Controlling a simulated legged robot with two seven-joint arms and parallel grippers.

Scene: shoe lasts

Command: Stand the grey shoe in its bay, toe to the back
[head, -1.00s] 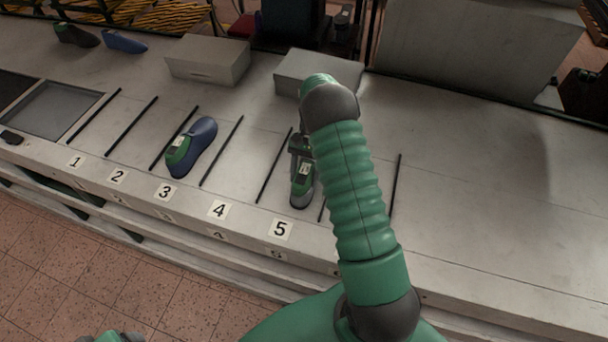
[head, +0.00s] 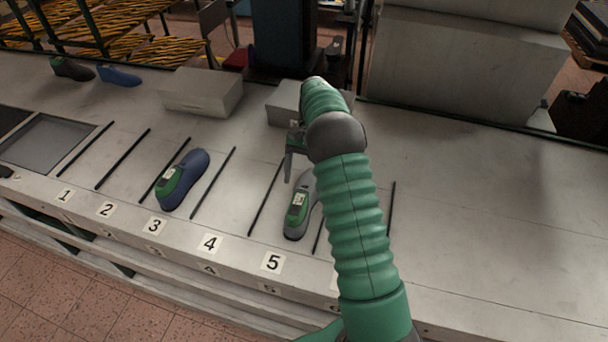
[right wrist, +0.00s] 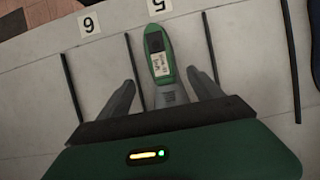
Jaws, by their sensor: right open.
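The grey shoe (head: 296,214), with a green heel part and a white label, stands sole down in the bay behind number 5. Its green heel is at the front and its grey end points to the back, partly hidden by my right arm. My right gripper (head: 297,163) is open, behind and above the shoe. In the right wrist view the grey shoe (right wrist: 161,68) lies between the two spread fingers, apart from them, and between two black dividers. My left gripper is not in view.
A blue shoe (head: 183,180) stands in bay 3, leaning towards its left divider (head: 165,169). Grey boxes (head: 201,92) stand behind the bays. A dark shoe (head: 72,69) and another blue shoe (head: 119,76) are at the far left. The bench's right side is clear.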

